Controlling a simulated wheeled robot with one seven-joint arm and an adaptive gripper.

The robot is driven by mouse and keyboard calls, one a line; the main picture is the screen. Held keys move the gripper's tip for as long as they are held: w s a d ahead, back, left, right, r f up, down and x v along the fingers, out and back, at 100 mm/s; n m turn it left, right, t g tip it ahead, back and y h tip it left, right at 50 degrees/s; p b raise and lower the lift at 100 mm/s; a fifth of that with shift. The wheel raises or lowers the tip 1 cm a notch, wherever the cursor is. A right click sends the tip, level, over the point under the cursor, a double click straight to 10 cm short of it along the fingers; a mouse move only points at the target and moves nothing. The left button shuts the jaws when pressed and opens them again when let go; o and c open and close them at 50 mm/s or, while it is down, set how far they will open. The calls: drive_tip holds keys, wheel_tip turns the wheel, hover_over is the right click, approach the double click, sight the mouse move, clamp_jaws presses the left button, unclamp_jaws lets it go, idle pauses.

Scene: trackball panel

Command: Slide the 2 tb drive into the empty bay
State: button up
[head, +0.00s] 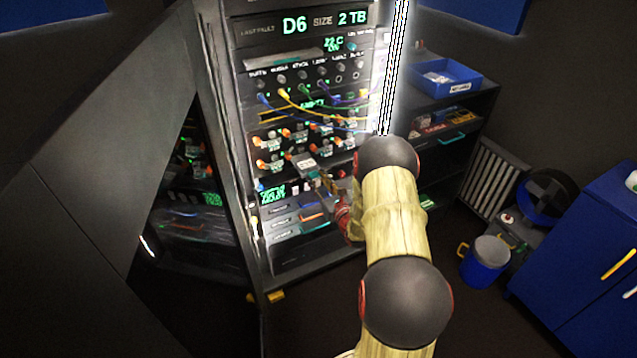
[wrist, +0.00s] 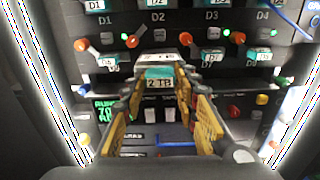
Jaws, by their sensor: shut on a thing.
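The 2 TB drive (wrist: 160,82) is a grey block with a teal band and a "2 TB" label. My gripper (head: 329,183) is shut on it, with a yellow finger on each side in the wrist view. The drive also shows in the head view (head: 305,164), in front of the lower bay row of the rack (head: 245,150). In the wrist view it lies between drive D5 (wrist: 105,62) and drive D7 (wrist: 211,60). The bay behind it is hidden, and I cannot tell how far the drive's far end reaches in.
The rack display (head: 310,22) reads D6, size 2 TB. Coloured cables (head: 310,98) hang above the bays. Orange handles stick out beside the held drive. Trays (head: 290,218) sit below. A shelf with a blue bin (head: 440,78) stands to the right.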

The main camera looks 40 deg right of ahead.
sight(305, 163)
drive_tip(key=shift+b+x, duration=1.85)
drive_tip(key=shift+x, duration=3.5)
drive_tip(key=o, duration=1.2)
drive_tip(key=v, duration=1.2)
